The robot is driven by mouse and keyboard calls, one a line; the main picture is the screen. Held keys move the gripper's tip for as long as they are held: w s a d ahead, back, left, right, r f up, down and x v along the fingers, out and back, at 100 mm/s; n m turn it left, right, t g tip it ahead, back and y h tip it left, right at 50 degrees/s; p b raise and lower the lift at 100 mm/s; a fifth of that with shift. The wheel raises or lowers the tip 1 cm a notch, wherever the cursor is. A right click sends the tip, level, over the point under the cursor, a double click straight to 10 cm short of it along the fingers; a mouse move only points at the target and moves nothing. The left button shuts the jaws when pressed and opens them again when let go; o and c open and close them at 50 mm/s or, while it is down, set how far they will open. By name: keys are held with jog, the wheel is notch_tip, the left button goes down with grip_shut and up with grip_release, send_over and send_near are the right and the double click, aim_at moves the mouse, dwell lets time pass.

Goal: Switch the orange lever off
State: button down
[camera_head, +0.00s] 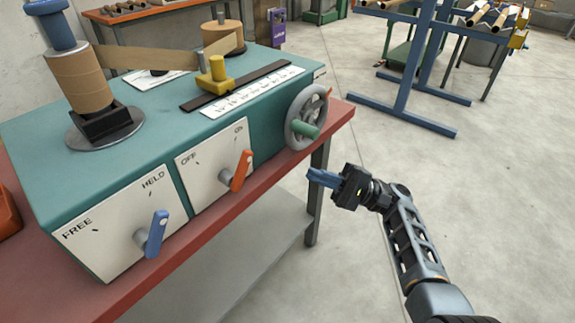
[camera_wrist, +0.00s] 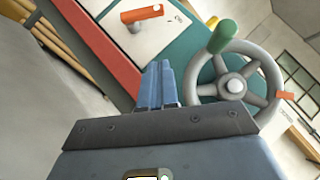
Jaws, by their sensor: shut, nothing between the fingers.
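The orange lever (camera_head: 241,171) sits on the white OFF/ON panel (camera_head: 205,178) on the front of the teal winder. Its handle tilts up to the right, toward the ON mark. In the wrist view the orange lever (camera_wrist: 142,13) shows at the top, on its white panel. My gripper (camera_head: 312,177) is in the air in front of the bench, right of the lever and below the grey handwheel. Its blue fingers are shut and empty, apart from the lever. In the wrist view the fingertips (camera_wrist: 158,68) point up between the lever panel and the wheel.
The grey handwheel (camera_head: 306,118) with a green knob is close to my gripper. A blue lever (camera_head: 152,234) is on the FREE/HELD panel at the left. The red bench edge (camera_head: 260,178) runs below the panels. Open floor lies to the right.

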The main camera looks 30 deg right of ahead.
aim_at(252, 157)
jog(key=s+a+r+p+x, duration=0.1)
jog(key=s+p+x, duration=0.1)
jog(key=x, duration=1)
jog(key=shift+a+p, duration=0.2)
jog(key=shift+p, duration=0.7)
jog(key=shift+s+r, duration=0.1)
jog(key=shift+r, duration=0.05)
jog(key=shift+a+r+n+g, duration=0.2)
jog(key=shift+r+n+g, duration=0.35)
jog(key=shift+n+g, duration=0.2)
jog(key=shift+s+a+r, duration=0.1)
jog(key=shift+a+r, duration=0.05)
jog(key=shift+r, duration=0.05)
jog(key=shift+f+h, duration=0.1)
jog(key=shift+h, duration=0.2)
